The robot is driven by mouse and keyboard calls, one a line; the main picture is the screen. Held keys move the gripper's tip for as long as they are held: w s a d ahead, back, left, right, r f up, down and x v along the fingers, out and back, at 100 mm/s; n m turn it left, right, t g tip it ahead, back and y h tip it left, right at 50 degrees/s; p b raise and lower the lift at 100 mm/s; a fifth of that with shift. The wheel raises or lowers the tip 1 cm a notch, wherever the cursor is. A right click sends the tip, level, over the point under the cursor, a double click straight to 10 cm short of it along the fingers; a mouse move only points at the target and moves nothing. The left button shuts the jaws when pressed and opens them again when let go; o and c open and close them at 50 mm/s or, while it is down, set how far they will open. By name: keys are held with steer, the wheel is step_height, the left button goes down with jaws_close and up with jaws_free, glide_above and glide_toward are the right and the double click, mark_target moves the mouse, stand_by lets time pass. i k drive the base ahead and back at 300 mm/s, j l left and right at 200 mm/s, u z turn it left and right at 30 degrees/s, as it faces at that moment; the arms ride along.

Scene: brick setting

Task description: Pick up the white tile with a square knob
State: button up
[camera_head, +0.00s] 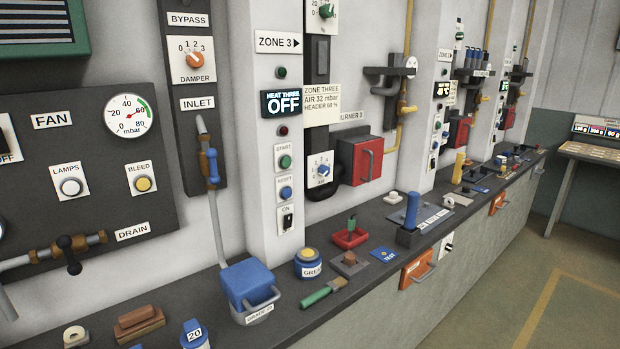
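A small white piece with a raised part on top (393,197) lies on the dark ledge, behind and left of the blue cylinder. It is too small to tell whether its raised part is square. A grey-brown tile with a squarish brown knob (349,262) lies nearer, between the red tray and the green-handled brush. Another pale white piece with a rounded, holed top (76,336) is at the near left of the ledge. A grey plate with a pale raised part (453,200) lies farther right. My gripper is not in view.
The long dark ledge (225,335) runs along the wall. On it are a blue box (248,286), a blue grease tin (308,264), a green-handled brush (322,292), a red tray (350,237) and a blue cylinder in a dark holder (411,212). Pipes and a red burner box (360,160) jut from the wall.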

mark_target(393, 198)
steer(key=z, duration=0.65)
steer(key=i+z, duration=0.15)
steer(key=i, duration=1.3)
